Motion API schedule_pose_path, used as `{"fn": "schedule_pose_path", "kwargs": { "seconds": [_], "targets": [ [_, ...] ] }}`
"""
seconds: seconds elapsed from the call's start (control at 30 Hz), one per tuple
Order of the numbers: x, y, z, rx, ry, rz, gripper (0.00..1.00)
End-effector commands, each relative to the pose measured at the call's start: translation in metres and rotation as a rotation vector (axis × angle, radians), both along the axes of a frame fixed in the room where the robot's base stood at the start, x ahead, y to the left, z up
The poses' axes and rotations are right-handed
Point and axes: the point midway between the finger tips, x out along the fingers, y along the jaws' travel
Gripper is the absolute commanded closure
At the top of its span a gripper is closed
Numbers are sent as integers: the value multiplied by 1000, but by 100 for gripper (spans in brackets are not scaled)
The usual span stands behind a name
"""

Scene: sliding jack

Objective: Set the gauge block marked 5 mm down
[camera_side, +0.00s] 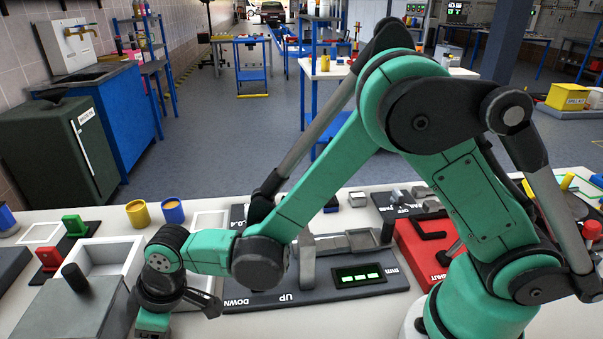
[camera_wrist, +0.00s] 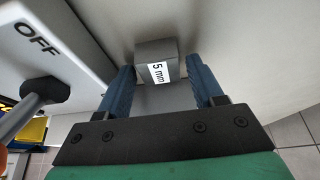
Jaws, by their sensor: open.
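The gauge block (camera_wrist: 157,58) is a grey block with a white label reading "5 mm". In the wrist view it sits between the blue fingertips of my gripper (camera_wrist: 160,76), toward their far ends. The fingers are open, one on each side of the block. I cannot tell whether either finger touches it, or whether its underside rests on the pale surface behind it. In the side view my wrist hangs low at the bottom left. The fingers and the block do not show there.
In the wrist view a pale panel (camera_wrist: 68,42) marked "OFF", with a dark-knobbed lever (camera_wrist: 40,92), stands close on the left. In the side view a white tray (camera_side: 133,247), yellow cup (camera_side: 138,213) and a dark gauge base with a lit display (camera_side: 358,274) are near my arm.

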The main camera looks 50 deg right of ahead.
Motion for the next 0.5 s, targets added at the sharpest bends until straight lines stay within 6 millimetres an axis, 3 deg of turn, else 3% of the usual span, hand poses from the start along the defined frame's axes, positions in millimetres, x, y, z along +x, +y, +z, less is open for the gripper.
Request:
{"fn": "schedule_pose_path", "kwargs": {
  "seconds": [0.3,0.5],
  "targets": [
    [0,1,-2,0,0,0,42],
    [0,1,-2,0,0,0,99]
  ]
}}
